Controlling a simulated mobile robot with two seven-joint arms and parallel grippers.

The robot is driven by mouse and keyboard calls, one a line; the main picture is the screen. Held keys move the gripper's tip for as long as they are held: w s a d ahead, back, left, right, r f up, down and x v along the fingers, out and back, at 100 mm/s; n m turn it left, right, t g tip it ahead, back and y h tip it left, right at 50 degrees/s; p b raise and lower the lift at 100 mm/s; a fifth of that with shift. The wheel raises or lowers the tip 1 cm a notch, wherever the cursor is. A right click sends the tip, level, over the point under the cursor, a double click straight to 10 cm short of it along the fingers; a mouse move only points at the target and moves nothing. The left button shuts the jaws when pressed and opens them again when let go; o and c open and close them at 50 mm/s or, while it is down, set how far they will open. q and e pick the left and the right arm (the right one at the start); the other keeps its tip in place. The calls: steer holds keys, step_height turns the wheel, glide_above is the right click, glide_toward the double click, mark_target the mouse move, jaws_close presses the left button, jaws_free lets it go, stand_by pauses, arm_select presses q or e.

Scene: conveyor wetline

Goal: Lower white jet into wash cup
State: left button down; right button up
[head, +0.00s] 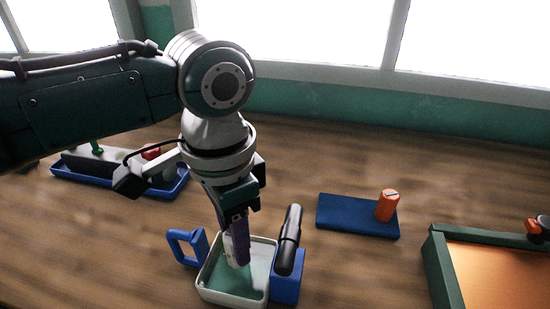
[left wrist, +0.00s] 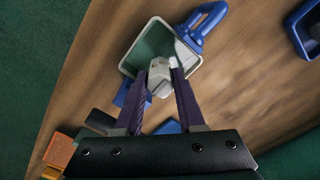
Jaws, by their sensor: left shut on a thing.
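The wash cup (head: 205,285) is a square, pale-rimmed container with a green inside. It stands on the table at the front centre of the head view and shows at the top of the left wrist view (left wrist: 127,66). My left gripper (head: 237,252) points down over the cup. In the left wrist view its purple fingers (left wrist: 165,80) are shut on the white jet (left wrist: 159,76), a small white piece seen against the cup's opening. The fingers hide much of the jet in the head view. I cannot tell how deep its tip is. My right gripper is out of view.
A blue handle (head: 187,246) is at the cup's left. A black cylinder (head: 289,238) on a blue block (head: 287,289) stands close at its right. Farther right are a blue slab (head: 345,217) with an orange cylinder (head: 387,205) and a green-framed tray (head: 437,266). A blue tray (head: 88,178) is back left.

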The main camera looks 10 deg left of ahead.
arm_select(q)
steer(key=shift+f+b, duration=1.7)
steer(key=shift+f, duration=0.8)
stand_by(0.8)
steer(key=shift+c, duration=2.2)
jaws_free()
